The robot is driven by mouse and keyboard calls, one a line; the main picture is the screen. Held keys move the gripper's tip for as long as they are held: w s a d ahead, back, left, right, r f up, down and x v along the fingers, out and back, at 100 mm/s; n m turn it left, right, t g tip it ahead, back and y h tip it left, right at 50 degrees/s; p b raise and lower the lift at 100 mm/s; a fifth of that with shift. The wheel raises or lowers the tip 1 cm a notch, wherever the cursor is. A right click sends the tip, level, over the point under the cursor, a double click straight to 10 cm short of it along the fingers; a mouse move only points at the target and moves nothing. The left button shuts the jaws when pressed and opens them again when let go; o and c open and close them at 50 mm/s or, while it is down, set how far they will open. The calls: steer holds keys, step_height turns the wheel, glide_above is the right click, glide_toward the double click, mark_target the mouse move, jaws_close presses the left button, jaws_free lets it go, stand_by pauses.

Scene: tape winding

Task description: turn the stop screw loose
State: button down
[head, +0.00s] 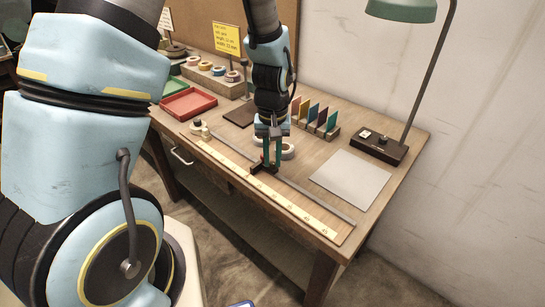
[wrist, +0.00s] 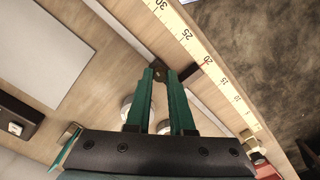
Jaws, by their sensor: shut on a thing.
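My gripper (head: 267,162) has green fingers and reaches down to the dark sliding stop (head: 262,169) on the metal rail beside the ruler (head: 285,203). In the wrist view my gripper (wrist: 160,73) is shut, its tips on either side of the small dark stop screw (wrist: 159,72). The screw is mostly hidden by the fingers, and its turn cannot be told. A dark arm of the stop (wrist: 190,74) reaches across to the ruler (wrist: 214,69), with a red mark near the 20.
White rolls (head: 287,151) lie just behind my gripper. A grey sheet (head: 350,179) and a lamp base (head: 379,147) are at right. A red tray (head: 188,103), a row of tape rolls (head: 215,72) and upright coloured cards (head: 315,116) stand further back.

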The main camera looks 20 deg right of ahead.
mark_target(272, 162)
steer(key=c, duration=0.8)
jaws_free()
steer(key=shift+r, duration=0.1)
step_height(272, 162, up, 11)
steer(key=shift+f+b, duration=0.15)
steer(key=shift+b, duration=0.85)
steer(key=shift+a, duration=0.1)
steer(key=a+n, duration=0.1)
steer(key=a, duration=0.7)
steer(key=a+n+t, duration=0.1)
steer(key=a, duration=0.7)
steer(key=a+n, duration=0.1)
steer(key=a, duration=0.8)
steer(key=shift+w+r+t, duration=0.3)
